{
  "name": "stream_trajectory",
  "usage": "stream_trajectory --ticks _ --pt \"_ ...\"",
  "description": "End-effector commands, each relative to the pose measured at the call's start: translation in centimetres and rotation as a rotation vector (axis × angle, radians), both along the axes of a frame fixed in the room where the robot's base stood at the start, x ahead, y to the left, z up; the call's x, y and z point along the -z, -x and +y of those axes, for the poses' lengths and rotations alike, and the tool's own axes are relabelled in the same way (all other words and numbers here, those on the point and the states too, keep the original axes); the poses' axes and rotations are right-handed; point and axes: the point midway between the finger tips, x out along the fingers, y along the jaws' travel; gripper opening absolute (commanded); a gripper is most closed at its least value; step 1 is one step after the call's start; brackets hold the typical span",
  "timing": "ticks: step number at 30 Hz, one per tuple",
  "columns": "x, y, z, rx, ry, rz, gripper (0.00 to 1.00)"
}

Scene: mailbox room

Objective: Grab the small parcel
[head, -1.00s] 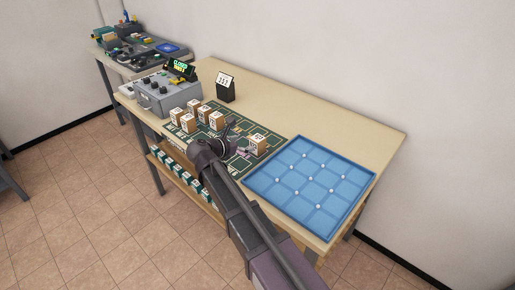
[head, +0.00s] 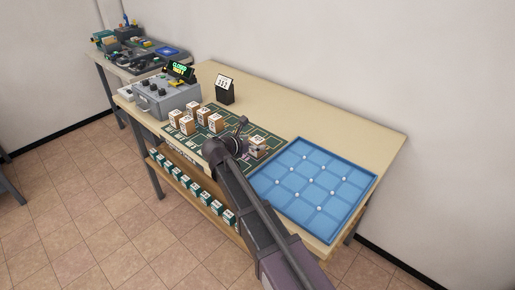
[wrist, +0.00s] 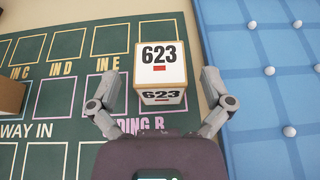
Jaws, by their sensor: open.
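The small parcel (wrist: 160,65) is a box with a white top marked 623, standing on the green mat (wrist: 62,108) between and just ahead of my open gripper fingers (wrist: 157,103) in the wrist view. The fingers lie to either side of its near end, with gaps showing, and nothing is held. In the head view the parcel (head: 258,144) stands at the mat's right part, partly hidden by my gripper (head: 243,142). Several similar numbered boxes (head: 187,125) stand at the mat's left part.
A blue gridded tray (head: 312,190) with white knobs lies right of the mat. A grey control box (head: 163,97) and a black stand with a white card (head: 225,90) are farther back. More small boxes (head: 190,183) sit on the lower shelf. The table's right back is bare.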

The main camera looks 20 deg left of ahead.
Motion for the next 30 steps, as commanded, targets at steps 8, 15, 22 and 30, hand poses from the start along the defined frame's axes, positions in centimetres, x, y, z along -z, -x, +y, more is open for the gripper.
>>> stream_trajectory --ticks 8,15,22,30 --pt "1.2 -2.6 -1.2 0.000 -0.001 0.001 1.00" --pt "1.2 -2.9 -1.3 -0.001 0.000 0.000 1.00" --pt "1.1 -2.9 -1.3 -0.002 -0.001 0.000 1.00" --pt "1.2 -2.8 -1.3 -0.002 -0.001 0.000 0.73"
